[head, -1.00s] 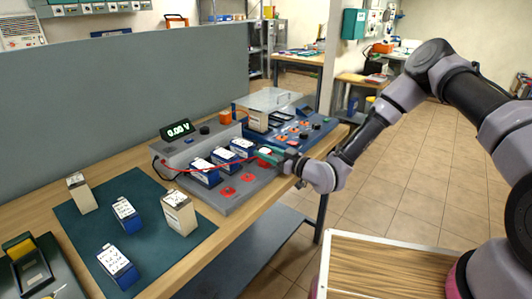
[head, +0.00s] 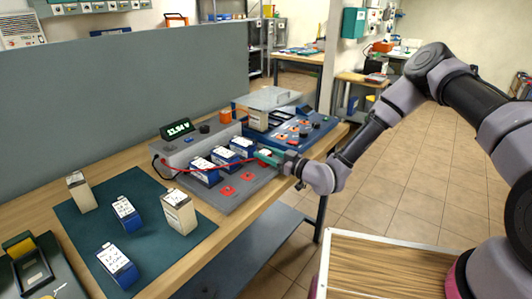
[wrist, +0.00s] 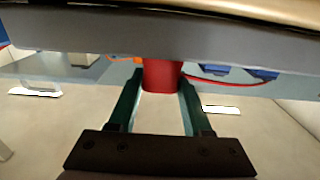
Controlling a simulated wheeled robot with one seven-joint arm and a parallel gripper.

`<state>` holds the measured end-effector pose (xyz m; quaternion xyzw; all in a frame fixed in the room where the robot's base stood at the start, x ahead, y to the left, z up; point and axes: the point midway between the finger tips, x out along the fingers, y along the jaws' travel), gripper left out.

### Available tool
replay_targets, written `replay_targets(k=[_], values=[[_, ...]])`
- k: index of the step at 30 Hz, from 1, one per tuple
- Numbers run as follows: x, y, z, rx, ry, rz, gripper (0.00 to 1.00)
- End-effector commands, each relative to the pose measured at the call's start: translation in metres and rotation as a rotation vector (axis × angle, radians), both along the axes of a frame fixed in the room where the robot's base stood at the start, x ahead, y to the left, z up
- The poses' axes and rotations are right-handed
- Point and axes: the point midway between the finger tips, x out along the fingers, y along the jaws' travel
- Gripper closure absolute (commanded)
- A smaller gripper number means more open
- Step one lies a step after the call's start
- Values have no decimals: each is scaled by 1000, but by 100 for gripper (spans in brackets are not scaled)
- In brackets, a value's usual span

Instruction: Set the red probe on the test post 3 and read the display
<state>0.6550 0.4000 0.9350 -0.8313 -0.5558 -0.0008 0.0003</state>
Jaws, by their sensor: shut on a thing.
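My gripper (head: 270,158) is at the right end of the grey tester (head: 232,203). It is shut on the red probe (wrist: 162,76), which stands between the fingertips in the wrist view. The probe's red cable (head: 190,171) runs back to the tester's left side. The display (head: 178,130) is lit green and seems to read 11.94 V; the digits are small. Several blue batteries, one of them here (head: 205,172), stand in a row on the tester. The probe's tip and the post under it are hidden, so I cannot make out the post's number.
A blue bench unit (head: 316,131) with a raised clear lid stands behind my gripper. Blue and beige batteries (head: 180,211) stand on the dark green mat (head: 160,255) at left. A grey partition (head: 120,100) backs the bench. Tiled floor is free at right.

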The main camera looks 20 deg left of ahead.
Motion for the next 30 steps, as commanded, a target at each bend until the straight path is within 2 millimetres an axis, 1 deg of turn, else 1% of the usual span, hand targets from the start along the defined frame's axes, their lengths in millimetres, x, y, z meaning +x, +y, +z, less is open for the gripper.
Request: replay_targets(k=[4,5,6,14,17,30], values=[[0,0,-3,0,0,0,100],[0,0,-4,0,0,1,47],[0,0,-3,0,0,1,38],[0,0,-3,0,0,0,38],[-1,-3,-3,-1,0,0,38],[-14,-35,-4,-1,2,-1,38]])
